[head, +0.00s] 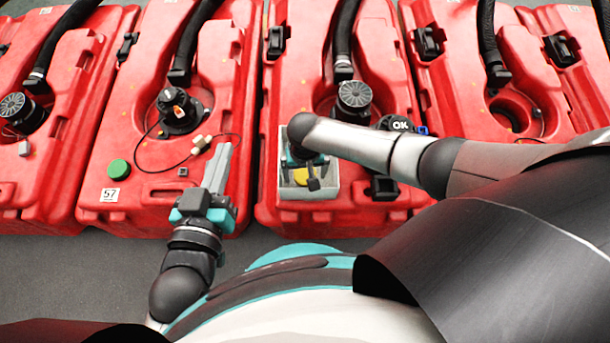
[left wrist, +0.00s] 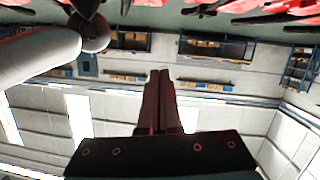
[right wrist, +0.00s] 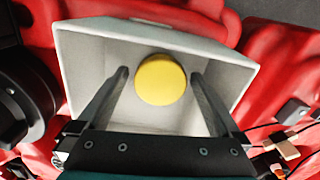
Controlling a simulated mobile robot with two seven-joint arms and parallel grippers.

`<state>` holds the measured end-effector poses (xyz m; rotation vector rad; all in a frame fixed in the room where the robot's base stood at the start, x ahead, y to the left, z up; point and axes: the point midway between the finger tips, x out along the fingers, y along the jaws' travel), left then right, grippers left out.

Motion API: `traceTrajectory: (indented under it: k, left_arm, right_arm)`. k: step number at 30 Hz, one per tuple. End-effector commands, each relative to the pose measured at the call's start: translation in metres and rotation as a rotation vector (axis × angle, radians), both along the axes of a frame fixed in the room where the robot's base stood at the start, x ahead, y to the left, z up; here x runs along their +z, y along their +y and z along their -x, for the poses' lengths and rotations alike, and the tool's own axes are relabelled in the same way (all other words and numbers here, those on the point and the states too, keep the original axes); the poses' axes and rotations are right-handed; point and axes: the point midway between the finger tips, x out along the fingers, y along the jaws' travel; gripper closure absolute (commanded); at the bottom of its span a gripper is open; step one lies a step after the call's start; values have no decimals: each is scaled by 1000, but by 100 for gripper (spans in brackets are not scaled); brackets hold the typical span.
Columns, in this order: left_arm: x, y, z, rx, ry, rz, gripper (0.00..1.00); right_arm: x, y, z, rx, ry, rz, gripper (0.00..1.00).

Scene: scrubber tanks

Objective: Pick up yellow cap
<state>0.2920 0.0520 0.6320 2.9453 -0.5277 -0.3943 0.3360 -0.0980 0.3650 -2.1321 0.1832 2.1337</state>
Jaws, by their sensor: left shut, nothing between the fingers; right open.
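The yellow cap (right wrist: 161,80) lies in a white open box (right wrist: 85,42). In the right wrist view it sits between the two fingers of my right gripper (right wrist: 160,82), with gaps on both sides. The gripper is open and reaches into the box. In the head view the cap (head: 301,177) shows partly behind the right gripper (head: 314,182), and the box (head: 325,190) rests on a red tank. My left gripper (head: 222,155) is shut and empty, raised with its fingers pointing forward. It also shows shut in the left wrist view (left wrist: 160,75).
Several red tanks (head: 140,215) with black hoses stand in a row. A green cap (head: 118,169) lies on the tank marked 57.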

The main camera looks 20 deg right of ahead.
Motion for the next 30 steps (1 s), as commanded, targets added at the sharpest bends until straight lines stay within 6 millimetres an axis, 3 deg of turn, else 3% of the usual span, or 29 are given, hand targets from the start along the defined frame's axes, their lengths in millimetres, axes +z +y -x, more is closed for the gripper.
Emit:
traceTrajectory:
  k: [16,30]
  left_arm:
    - [6,-5,4,3,-80,54,100]
    - [6,-5,4,4,-78,54,100]
  right_arm:
    - [-7,1,0,0,0,-1,0]
    - [-7,0,0,0,0,-1,53]
